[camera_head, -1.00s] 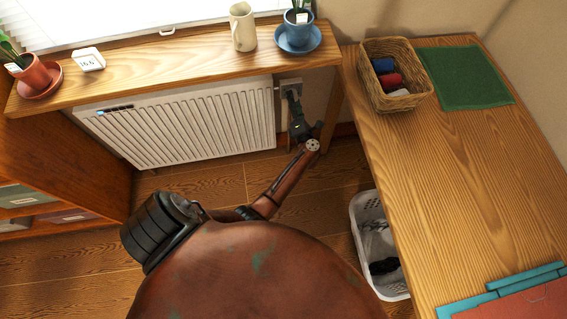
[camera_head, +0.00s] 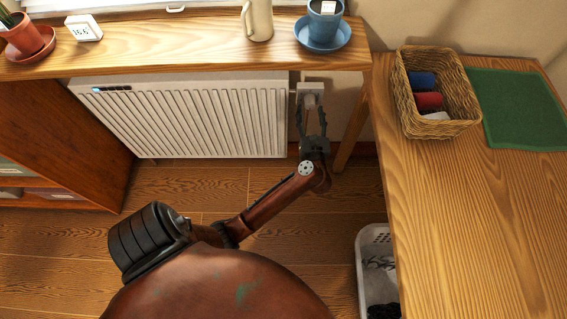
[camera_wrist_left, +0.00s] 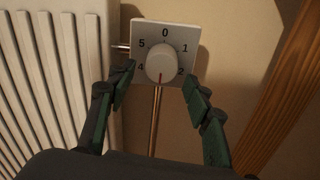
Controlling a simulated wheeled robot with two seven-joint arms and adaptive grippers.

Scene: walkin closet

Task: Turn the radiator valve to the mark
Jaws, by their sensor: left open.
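The radiator valve is a round white knob (camera_wrist_left: 161,63) on a square white plate (camera_wrist_left: 137,38) with numbers around it, 0 at the top. A red line on the knob points down, between 2 and 4; no 3 is readable there. In the head view the plate (camera_head: 311,88) is at the radiator's right end. My left gripper (camera_head: 311,111) is open in front of it. In the wrist view its fingers (camera_wrist_left: 162,84) stand either side of the knob's lower part, with visible gaps and nothing held. My right gripper is out of view.
The white radiator (camera_head: 190,118) is left of the valve, under a wooden sill (camera_head: 180,52) with a jug (camera_head: 258,20) and pots. A wooden desk (camera_head: 460,210) with a basket (camera_head: 437,105) is at the right. A white bin (camera_head: 371,250) stands beside it on the floor.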

